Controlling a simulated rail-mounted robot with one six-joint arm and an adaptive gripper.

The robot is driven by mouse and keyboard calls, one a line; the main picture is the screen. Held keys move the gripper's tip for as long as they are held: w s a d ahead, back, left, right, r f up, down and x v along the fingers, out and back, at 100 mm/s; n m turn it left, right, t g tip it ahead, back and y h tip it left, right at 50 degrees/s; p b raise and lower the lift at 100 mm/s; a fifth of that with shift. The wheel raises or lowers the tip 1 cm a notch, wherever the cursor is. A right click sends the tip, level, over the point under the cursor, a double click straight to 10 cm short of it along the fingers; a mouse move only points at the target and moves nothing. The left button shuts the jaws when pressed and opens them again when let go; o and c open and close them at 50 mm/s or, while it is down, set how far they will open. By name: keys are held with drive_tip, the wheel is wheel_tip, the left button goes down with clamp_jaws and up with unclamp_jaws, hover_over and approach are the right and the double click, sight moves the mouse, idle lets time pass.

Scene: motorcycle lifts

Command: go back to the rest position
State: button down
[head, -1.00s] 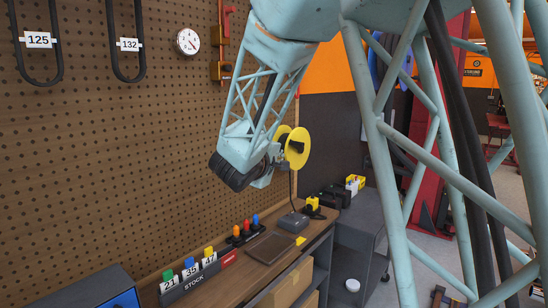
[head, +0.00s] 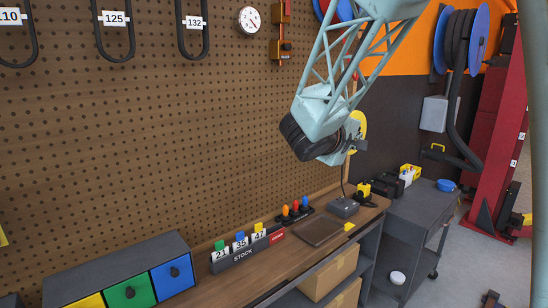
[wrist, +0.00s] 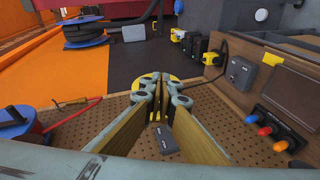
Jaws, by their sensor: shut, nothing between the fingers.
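My gripper (head: 352,146) hangs at the end of my pale blue lattice arm, in front of the pegboard and above the back end of the wooden bench (head: 205,285). It is clear of the bench top. In the wrist view my gripper (wrist: 157,112) has its fingers together with nothing held between them. The pegboard (wrist: 115,110) lies behind the fingers there.
A drawer unit (head: 120,265) stands at left. A grey cart (head: 420,205) and red lift post (head: 500,140) are at right. Open floor lies between.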

drive_tip(key=s+d+f+m+g, duration=0.15)
drive_tip(key=s+d, duration=0.25)
drive_tip(key=s, duration=0.6)
drive_tip(key=s+d+m+g, duration=0.2)
drive_tip(key=s+d+g, duration=0.1)
drive_tip(key=s, duration=0.8)
drive_tip(key=s+d+f+m+g, duration=0.1)
drive_tip(key=s+d+m+g, duration=0.2)
drive_tip(key=s, duration=0.7)
drive_tip(key=s+a+f+y, duration=0.1)
drive_tip(key=s+a+y, duration=0.2)
drive_tip(key=s+a, duration=0.2)
drive_tip(key=s+a+f+m+y, duration=0.1)
drive_tip(key=s+a, duration=0.4)
drive_tip(key=s, duration=0.5)
drive_tip(key=s+a+f+y, duration=0.3)
drive_tip(key=s+a+y, duration=0.1)
drive_tip(key=s, duration=0.4)
drive_tip(key=shift+s+a+f+y, duration=0.25)
drive_tip(key=shift+s+a+y, duration=0.1)
drive_tip(key=shift+a, duration=0.1)
